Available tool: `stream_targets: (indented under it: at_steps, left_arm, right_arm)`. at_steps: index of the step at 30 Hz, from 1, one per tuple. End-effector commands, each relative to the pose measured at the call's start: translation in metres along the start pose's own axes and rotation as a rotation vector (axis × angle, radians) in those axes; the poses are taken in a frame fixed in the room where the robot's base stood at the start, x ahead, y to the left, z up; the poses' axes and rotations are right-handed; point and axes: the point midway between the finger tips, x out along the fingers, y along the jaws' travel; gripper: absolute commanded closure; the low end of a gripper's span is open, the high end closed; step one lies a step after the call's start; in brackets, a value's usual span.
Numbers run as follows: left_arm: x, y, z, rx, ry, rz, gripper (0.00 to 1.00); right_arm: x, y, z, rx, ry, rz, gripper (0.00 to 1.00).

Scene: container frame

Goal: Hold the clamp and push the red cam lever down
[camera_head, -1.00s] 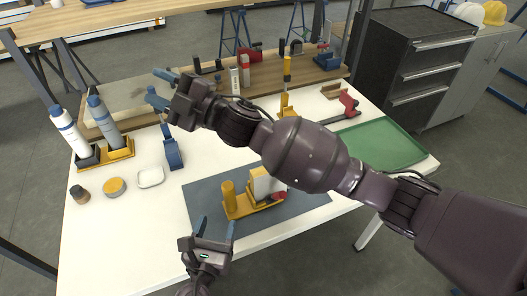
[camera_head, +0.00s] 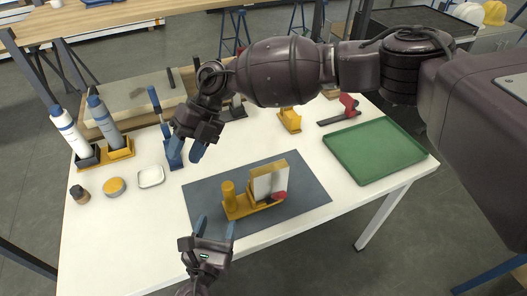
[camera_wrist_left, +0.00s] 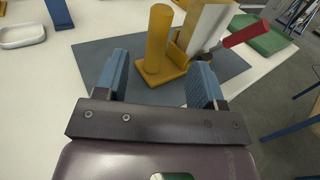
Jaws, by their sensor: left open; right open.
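The clamp (camera_head: 243,209) has a yellow base and round post and stands on the dark grey mat (camera_head: 310,193). A pale block (camera_head: 270,182) stands upright in it. Its red cam lever (camera_head: 279,196) is at the block's right side; in the left wrist view the lever (camera_wrist_left: 246,33) slants up to the right. My left gripper (camera_head: 215,225) is open and empty in front of the clamp; the wrist view shows the yellow post (camera_wrist_left: 157,42) beyond the gap between its fingers. My right gripper (camera_head: 186,150) is open, behind and left of the clamp, in front of a blue stand.
A green tray (camera_head: 400,167) lies at the right. A red-and-black bar tool (camera_head: 347,108) and a yellow holder (camera_head: 290,121) are at the back. The table's front left is clear.

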Motion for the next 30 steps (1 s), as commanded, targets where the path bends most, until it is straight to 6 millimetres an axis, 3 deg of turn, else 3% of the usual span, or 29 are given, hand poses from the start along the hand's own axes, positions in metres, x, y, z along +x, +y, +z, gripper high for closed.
stream_targets:
  at_steps: [6,9,12,23,30]
  left_arm:
    - [0.0,0.0,0.0,0.0,0.0,0.0,0.37]
    - [0.0,0.0,0.0,0.0,0.0,0.0,0.37]
    - [0.0,0.0,0.0,0.0,0.0,0.0,0.37]
    - [0.001,0.0,0.0,0.0,0.0,0.0,0.37]
    - [0.02,0.0,0.001,-0.001,-0.002,0.002,0.37]
  right_arm:
    - [-0.015,-0.091,-0.019,0.147,0.161,-0.326,0.57]
    - [-0.025,-0.121,-0.031,0.221,0.233,-0.457,0.57]
    - [-0.038,-0.138,-0.041,0.286,0.292,-0.563,0.57]
    - [-0.062,-0.151,-0.064,0.424,0.409,-0.737,0.57]
    - [-0.062,-0.151,-0.064,0.435,0.403,-0.738,0.57]
